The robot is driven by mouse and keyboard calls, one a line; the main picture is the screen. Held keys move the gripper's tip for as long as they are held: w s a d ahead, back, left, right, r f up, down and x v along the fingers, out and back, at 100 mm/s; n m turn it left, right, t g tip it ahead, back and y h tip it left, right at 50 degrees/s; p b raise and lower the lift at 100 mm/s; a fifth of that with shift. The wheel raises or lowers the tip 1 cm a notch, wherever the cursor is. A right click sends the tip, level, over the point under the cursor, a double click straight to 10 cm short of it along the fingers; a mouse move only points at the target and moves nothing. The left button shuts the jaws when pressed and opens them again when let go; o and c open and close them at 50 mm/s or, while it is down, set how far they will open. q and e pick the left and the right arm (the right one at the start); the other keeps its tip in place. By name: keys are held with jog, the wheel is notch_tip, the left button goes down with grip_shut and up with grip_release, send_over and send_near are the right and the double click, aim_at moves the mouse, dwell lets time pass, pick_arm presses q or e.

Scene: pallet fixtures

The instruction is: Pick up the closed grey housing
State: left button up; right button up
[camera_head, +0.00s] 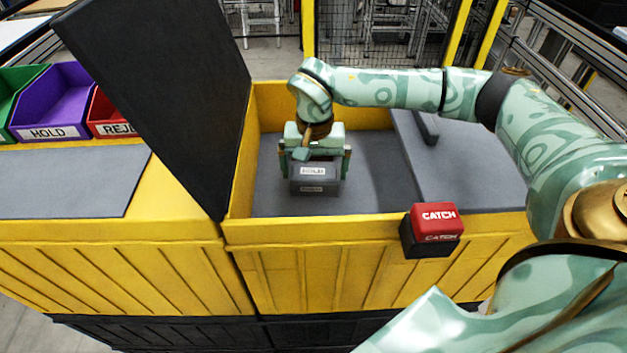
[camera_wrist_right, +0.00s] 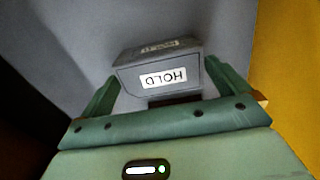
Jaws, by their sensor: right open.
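The closed grey housing (camera_head: 315,184) sits on the grey floor of the yellow bin, near its left part. It is a box with white labels; in the right wrist view the housing (camera_wrist_right: 191,63) carries a label that reads HOLD, upside down. My right gripper (camera_head: 316,166) is open above and around the housing, one finger on each side. The right wrist view also shows the gripper's green fingers (camera_wrist_right: 160,84) flanking it. A small gap shows beside at least the left finger; contact at the right finger cannot be told. My left gripper is not in view.
The yellow bin (camera_head: 365,233) has raised walls around it. A tall black panel (camera_head: 165,90) stands at its left. A red CATCH block (camera_head: 436,219) sits on the front wall. A grey plate (camera_head: 465,165) with a dark handle covers the right part. Purple HOLD (camera_head: 55,108) and red (camera_head: 108,118) trays stand far left.

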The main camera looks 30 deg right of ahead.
notch_tip(320, 180, down, 2)
jog(key=c, duration=0.8)
jog(key=shift+r, duration=0.1)
